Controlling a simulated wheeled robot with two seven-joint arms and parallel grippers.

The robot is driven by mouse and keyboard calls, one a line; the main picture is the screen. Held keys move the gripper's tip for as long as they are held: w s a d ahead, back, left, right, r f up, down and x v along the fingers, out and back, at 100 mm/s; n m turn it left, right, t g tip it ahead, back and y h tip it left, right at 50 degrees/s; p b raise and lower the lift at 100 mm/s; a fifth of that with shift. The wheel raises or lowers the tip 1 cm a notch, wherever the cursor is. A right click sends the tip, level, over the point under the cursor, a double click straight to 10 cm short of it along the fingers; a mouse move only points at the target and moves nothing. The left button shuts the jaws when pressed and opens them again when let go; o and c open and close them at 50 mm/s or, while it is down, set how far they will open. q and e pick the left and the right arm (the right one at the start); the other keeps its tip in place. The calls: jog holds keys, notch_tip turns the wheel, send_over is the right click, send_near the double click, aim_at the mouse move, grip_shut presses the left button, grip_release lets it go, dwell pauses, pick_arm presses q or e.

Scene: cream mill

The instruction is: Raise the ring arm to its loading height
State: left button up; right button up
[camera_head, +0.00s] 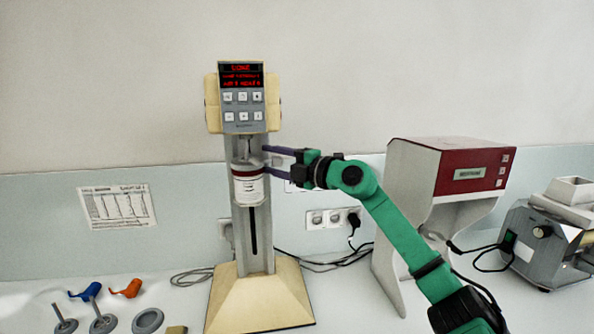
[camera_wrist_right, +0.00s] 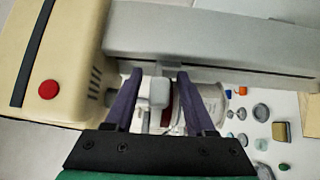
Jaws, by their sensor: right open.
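The mixing machine stands on the bench, with a cream head (camera_head: 241,104) and keypad on top of a grey column (camera_head: 258,235). A white jar with a dark red band (camera_head: 248,188) is held at the front of the column, below the head. The ring arm around it is mostly hidden. My right gripper (camera_head: 266,159) reaches in from the right, level with the jar's top. In the right wrist view its purple fingers (camera_wrist_right: 158,76) are open, on either side of a light grey block (camera_wrist_right: 158,93), apparently part of the ring arm. Contact is unclear. My left gripper is not in view.
A red display (camera_head: 240,75) shows lit text. A red-and-white device (camera_head: 470,165) and a grey machine (camera_head: 545,240) stand at right. Cables and sockets (camera_head: 325,218) lie behind. Blue (camera_head: 84,293) and orange (camera_head: 127,289) items and round grey parts (camera_head: 147,321) sit front left.

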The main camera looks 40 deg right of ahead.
jog(key=b+v, duration=1)
jog(key=v, duration=0.3)
jog(key=shift+b, duration=0.4)
